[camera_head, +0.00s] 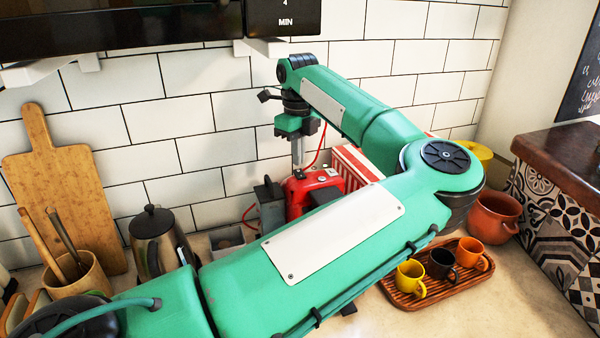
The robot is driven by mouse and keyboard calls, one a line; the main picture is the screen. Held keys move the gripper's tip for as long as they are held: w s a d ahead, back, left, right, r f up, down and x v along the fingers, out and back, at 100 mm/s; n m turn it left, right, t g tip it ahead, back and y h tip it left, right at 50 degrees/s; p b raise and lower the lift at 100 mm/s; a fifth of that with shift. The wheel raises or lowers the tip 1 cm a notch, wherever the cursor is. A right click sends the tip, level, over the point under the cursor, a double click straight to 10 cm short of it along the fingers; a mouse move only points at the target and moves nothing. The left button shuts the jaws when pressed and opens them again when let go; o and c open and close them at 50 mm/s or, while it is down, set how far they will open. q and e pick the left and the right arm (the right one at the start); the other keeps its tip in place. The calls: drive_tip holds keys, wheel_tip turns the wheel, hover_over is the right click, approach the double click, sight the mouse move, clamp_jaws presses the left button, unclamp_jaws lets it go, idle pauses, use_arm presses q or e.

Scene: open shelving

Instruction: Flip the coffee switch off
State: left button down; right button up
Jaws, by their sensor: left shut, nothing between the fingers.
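A red coffee machine (299,196) stands on the counter against the tiled wall, partly hidden behind my left arm. Small light and dark details show on its top, but I cannot make out which is the switch or its position. My left gripper (298,165) points straight down at the top of the machine, with its fingers shut and empty. Its tips are at or just above the red top; I cannot tell if they touch. My right gripper is not in view.
A dark kettle (157,240), a wooden board (62,185) and a utensil pot (78,277) stand left. A wooden tray (440,287) with cups and an orange pot (494,217) are right.

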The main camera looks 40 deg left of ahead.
sight(299, 170)
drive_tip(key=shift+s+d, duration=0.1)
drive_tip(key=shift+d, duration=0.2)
use_arm(q)
drive_tip(key=shift+f, duration=0.3)
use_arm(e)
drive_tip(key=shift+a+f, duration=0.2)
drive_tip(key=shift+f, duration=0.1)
use_arm(q)
drive_tip(key=shift+f+b, duration=0.85)
drive_tip(key=shift+b, duration=0.1)
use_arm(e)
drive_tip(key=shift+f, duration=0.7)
use_arm(q)
drive_tip(key=shift+r, duration=0.15)
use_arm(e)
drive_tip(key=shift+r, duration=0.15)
